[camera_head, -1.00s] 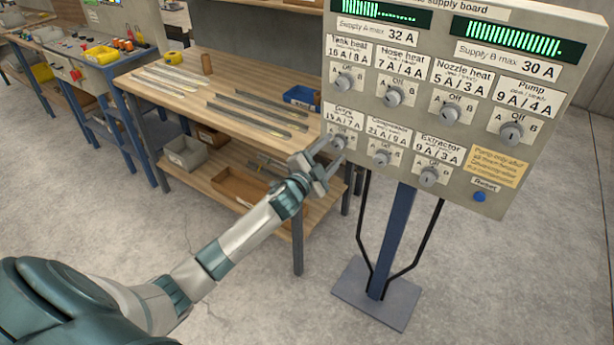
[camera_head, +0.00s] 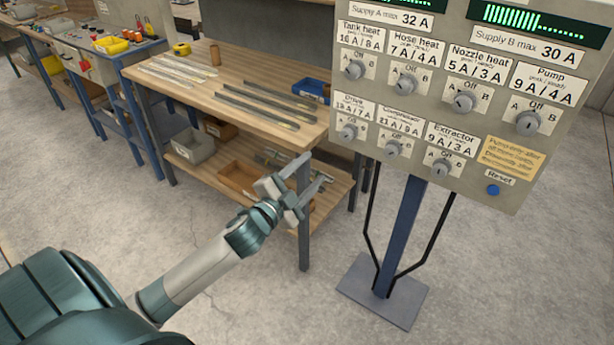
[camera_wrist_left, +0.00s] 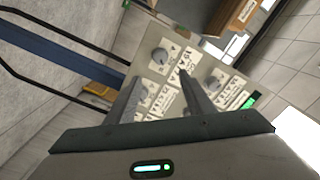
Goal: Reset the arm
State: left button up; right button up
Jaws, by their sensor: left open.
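My left gripper (camera_head: 309,177) is in the middle of the head view, left of and below the supply board (camera_head: 415,112). Its two fingers are spread apart with nothing between them, and it touches no knob. The left wrist view shows the same open fingers (camera_wrist_left: 155,90) with the board (camera_wrist_left: 209,98) beyond them, tilted in the picture. The board carries several grey knobs, among them the Drive knob (camera_head: 348,132) nearest the gripper, and a blue Reset button (camera_head: 492,190). My right gripper is not in view.
A wooden workbench (camera_head: 200,90) with metal strips and a blue bin (camera_head: 311,91) stands behind my left arm. Its lower shelf holds a grey bin (camera_head: 192,147) and a brown tray (camera_head: 240,178). The board's blue post (camera_head: 402,235) stands on a floor plate (camera_head: 350,285). Open floor lies around it.

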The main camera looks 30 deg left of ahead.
pick_arm(q)
jog(key=shift+s, duration=0.4)
dwell(0.3)
